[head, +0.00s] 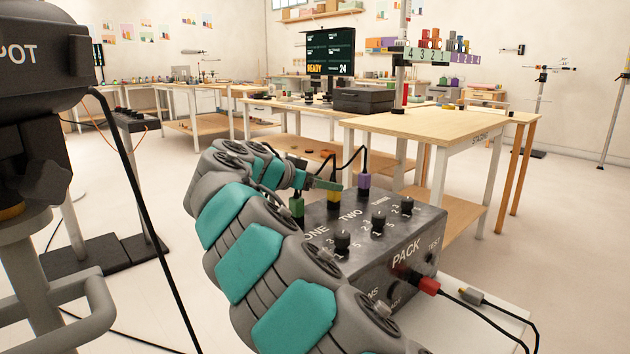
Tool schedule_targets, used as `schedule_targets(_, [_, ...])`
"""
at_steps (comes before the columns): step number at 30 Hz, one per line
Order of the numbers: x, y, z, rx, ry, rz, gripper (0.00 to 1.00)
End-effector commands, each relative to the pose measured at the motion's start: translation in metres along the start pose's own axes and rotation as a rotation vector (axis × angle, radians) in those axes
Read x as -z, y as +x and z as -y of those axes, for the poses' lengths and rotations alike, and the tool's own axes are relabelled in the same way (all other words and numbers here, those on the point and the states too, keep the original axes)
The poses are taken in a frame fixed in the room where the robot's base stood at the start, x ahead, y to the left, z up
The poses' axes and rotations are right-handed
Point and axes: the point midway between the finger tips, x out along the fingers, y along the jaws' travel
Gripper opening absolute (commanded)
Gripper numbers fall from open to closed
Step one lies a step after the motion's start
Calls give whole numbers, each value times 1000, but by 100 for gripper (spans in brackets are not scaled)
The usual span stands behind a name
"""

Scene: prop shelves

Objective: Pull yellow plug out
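The grey PACK box (345,265) stands on a white-topped stand in front of me, with ONE and TWO labels and black knobs on top. A green plug (297,206) and a purple plug (363,182) stand upright at its back edge, with black cables rising from the row. My gripper (328,184) points right over the back edge of the box. Whether its fingers touch the yellow plug is hidden, and their opening cannot be made out.
A red plug (427,285) sits in the box's front face. A black cable hangs at the left. Open floor lies right.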

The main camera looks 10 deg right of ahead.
Motion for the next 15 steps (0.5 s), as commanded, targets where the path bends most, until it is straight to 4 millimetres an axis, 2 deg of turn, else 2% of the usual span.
schedule_targets(3, [0, 20, -2, -7, -1, 3, 72])
schedule_targets(6, [0, 32, -2, -5, -2, 1, 72])
schedule_targets(10, [0, 40, -1, -3, -1, 0, 72])
schedule_targets(15, [0, 41, -1, -2, -1, -1, 72])
